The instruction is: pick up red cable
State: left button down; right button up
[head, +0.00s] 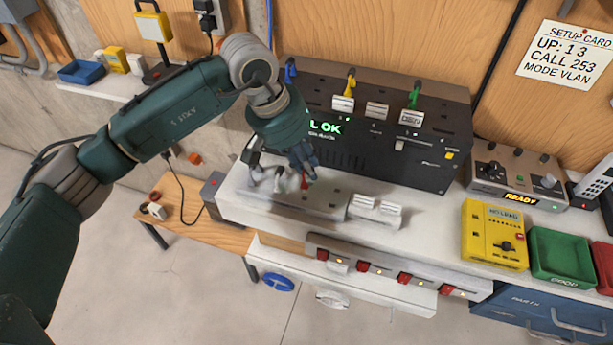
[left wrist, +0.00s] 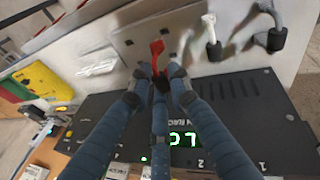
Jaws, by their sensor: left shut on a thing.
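The red cable (head: 304,182) is at the light grey socket block (head: 320,200) on the bench, and its red end also shows in the left wrist view (left wrist: 157,47). My left gripper (head: 303,165) reaches down over the block, its fingers closed on the cable's plug. In the left wrist view, the gripper (left wrist: 160,78) has the dark plug between its fingertips. Whether the plug is still seated in the block cannot be told. A white cable (left wrist: 210,28) and a grey cable (left wrist: 276,28) stand close by. My right gripper is not in view.
A black panel (head: 390,130) with blue, yellow and green cables stands behind the block. White labelled pieces (head: 375,211) lie to its right. A yellow meter (head: 494,235) and green bin (head: 562,256) are farther right. The white bench (head: 425,205) is clear between.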

pick_arm(q)
notch_tip(320, 180, up, 16)
jog(key=b, duration=0.4)
dwell(0.6)
